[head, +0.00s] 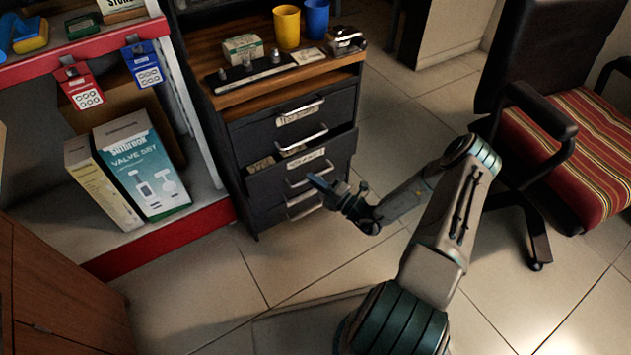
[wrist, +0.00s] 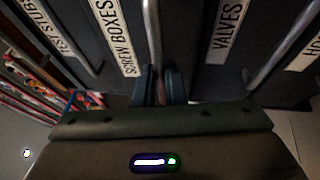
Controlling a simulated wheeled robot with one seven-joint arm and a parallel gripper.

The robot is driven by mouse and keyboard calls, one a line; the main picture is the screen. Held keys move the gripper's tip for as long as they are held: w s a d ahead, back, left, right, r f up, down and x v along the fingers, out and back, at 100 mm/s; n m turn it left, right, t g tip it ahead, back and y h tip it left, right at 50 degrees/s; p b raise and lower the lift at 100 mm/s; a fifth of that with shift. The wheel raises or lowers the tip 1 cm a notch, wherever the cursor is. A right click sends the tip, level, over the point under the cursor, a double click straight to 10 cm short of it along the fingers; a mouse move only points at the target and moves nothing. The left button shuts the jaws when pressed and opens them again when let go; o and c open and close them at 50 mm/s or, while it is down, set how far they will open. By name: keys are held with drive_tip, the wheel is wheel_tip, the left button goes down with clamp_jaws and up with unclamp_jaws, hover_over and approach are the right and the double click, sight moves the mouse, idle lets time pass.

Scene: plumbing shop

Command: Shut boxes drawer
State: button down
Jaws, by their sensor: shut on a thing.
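The screw boxes drawer (head: 330,158) is part of the dark drawer cabinet and stands partly pulled out, with small boxes (head: 262,164) visible inside. Its label (wrist: 118,38) reads "SCREW BOXES" in the wrist view. Its bar handle (wrist: 153,40) runs beside that label in the wrist view. My gripper (head: 318,181) is at the front of this drawer in the head view. In the wrist view its two dark fingers (wrist: 164,86) are closed around the end of the handle seen there. The far end of the grip is partly hidden.
The drawer labelled "VALVES" (wrist: 228,28) lies beside it. Yellow (head: 287,27) and blue (head: 316,18) cups stand on the cabinet top. A valve set box (head: 142,168) is on the shelf at left. An office chair (head: 570,130) is at right. Floor before the cabinet is clear.

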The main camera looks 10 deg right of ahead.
sight(306, 171)
drive_tip(key=w, duration=0.2)
drive_tip(key=w+a, duration=0.1)
drive_tip(key=shift+w+a, duration=0.1)
drive_tip(key=shift+w, duration=0.4)
drive_tip(key=c, duration=1.5)
unclamp_jaws()
drive_tip(key=p+v, duration=0.3)
drive_tip(key=v, duration=1)
drive_tip(key=shift+s, duration=0.3)
